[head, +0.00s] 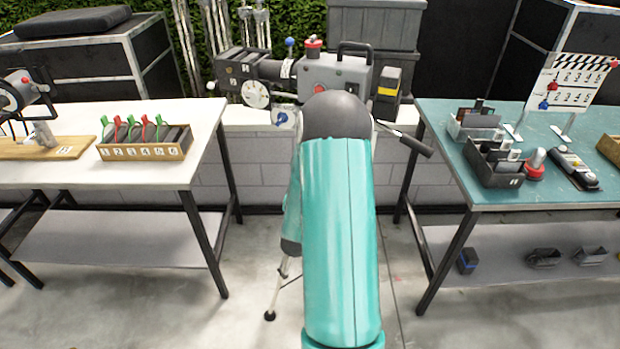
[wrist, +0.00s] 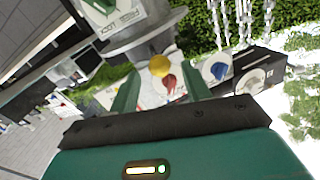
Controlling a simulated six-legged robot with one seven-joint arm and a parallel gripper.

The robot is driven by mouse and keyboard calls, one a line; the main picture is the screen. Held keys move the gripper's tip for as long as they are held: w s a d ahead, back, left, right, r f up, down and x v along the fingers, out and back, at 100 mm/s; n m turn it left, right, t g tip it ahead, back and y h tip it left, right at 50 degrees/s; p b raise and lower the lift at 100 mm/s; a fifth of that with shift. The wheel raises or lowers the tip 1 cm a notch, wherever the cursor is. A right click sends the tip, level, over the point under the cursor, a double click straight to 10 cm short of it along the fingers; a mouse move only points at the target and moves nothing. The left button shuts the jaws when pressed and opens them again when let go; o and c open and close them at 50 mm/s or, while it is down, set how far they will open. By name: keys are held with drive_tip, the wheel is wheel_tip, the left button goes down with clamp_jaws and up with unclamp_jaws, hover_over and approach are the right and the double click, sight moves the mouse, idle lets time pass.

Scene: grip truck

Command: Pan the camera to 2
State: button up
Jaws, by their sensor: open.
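The film camera (head: 322,72) stands behind my teal arm in the head view. It has a grey body, a black lens side at left and a white dial (head: 256,94). A handle with a black grip (head: 417,146) sticks out to its lower right. My gripper is hidden behind the arm there. In the wrist view my gripper (wrist: 160,70) has its green fingers apart. A yellow knob (wrist: 160,65) and a red pointer (wrist: 168,84) on a pale surface show between them, with a blue pointer (wrist: 218,71) to the right. I cannot tell whether the fingers touch anything or read the pan number.
A white-topped table (head: 80,178) at left carries a numbered box of clips (head: 145,150). A teal-topped table (head: 530,190) at right holds black trays (head: 492,165) and a clapperboard (head: 572,85). Bare floor lies between the tables, with a tripod leg (head: 275,290) on it.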

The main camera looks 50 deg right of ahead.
drive_tip(key=v, duration=1)
drive_tip(key=shift+w, duration=0.1)
drive_tip(key=w+a+r+n+t+y, duration=0.2)
drive_tip(key=w+a+r+n+y, duration=0.2)
drive_tip(key=w+a+r+y, duration=0.35)
drive_tip(key=w+a+r+n+y, duration=0.2)
drive_tip(key=a+r+n+y, duration=0.25)
drive_tip(key=a, duration=0.75)
drive_tip(key=s+a+r+n+g+y, duration=0.1)
drive_tip(key=s+a+r+g, duration=0.1)
drive_tip(key=s, duration=0.4)
drive_tip(key=s+a+r+n+g+y, duration=0.1)
drive_tip(key=s+a+r+n+g, duration=0.1)
drive_tip(key=s+a+r, duration=0.2)
drive_tip(key=s+a+r+n+g+y, duration=0.1)
drive_tip(key=s+a+r+n+g, duration=0.1)
drive_tip(key=s+a, duration=0.4)
drive_tip(key=s+r, duration=0.1)
drive_tip(key=s, duration=0.2)
